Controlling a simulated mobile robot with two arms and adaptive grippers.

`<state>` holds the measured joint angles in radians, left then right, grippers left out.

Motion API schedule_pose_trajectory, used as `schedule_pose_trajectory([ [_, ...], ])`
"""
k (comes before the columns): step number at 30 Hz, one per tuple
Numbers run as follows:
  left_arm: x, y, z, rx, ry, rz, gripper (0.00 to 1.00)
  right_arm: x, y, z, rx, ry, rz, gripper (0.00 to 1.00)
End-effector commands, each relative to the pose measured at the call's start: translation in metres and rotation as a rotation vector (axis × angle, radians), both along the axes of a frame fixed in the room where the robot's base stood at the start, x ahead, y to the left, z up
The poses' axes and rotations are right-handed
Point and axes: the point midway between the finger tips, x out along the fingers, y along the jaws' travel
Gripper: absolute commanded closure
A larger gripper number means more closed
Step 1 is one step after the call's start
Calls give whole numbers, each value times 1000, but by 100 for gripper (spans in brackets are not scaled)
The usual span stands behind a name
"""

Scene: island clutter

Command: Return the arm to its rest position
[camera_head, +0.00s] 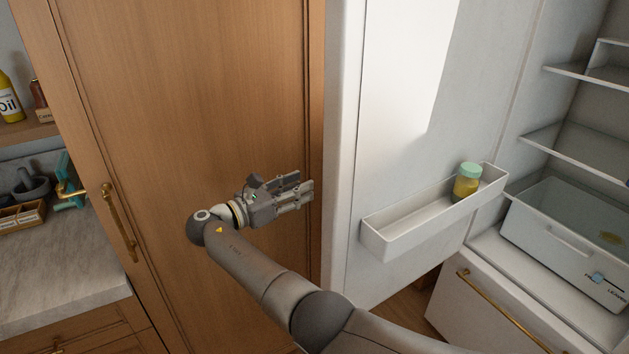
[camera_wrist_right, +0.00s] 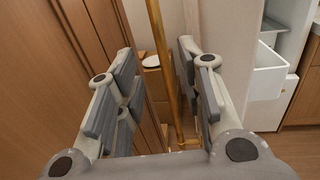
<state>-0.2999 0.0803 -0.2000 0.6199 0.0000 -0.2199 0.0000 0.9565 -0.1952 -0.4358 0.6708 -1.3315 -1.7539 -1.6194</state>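My right arm reaches in from the bottom right of the head view. Its gripper (camera_head: 306,190) is in front of the tall wooden panel, just left of the open white fridge door (camera_head: 343,150). In the right wrist view my right gripper (camera_wrist_right: 158,85) has its fingers spread wide. A vertical brass bar handle (camera_wrist_right: 162,60) shows in the gap between them, closer to the right-hand finger; I cannot tell whether they touch. Nothing is gripped. My left gripper is not in view.
The fridge door's bin (camera_head: 400,232) holds a jar with a green lid (camera_head: 467,181). Fridge shelves (camera_head: 580,75) and a clear drawer (camera_head: 565,240) are at the right. A brass cabinet handle (camera_head: 118,225) and a cluttered counter (camera_head: 60,265) are at the left.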

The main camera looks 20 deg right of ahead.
Motion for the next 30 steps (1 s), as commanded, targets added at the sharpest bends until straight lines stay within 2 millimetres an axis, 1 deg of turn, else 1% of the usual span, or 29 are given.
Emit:
schedule_pose_trajectory([
  [1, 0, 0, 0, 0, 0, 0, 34, -1, 7, 0, 1, 1, 0, 65],
  [3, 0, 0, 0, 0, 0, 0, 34, -3, 13, 0, 1, 1, 0, 65],
  [6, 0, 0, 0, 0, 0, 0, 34, -4, 17, 0, 0, 0, -1, 65],
  [19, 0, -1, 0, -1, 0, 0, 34, -5, 19, 0, 0, 0, -1, 65],
  [22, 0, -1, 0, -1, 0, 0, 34, -7, 17, -8, 20, -6, 0, 65],
  [23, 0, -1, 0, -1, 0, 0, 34, -8, 16, -14, 37, -13, 1, 65],
  [26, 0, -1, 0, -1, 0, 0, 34, -19, 12, -52, 145, -54, 3, 65],
  [27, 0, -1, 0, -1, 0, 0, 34, -27, 9, -72, 208, -80, 0, 65],
  [29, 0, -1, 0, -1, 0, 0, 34, -41, 6, -107, 318, -130, -13, 65],
  [30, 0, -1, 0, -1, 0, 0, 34, -52, 4, -130, 395, -169, -25, 65],
])
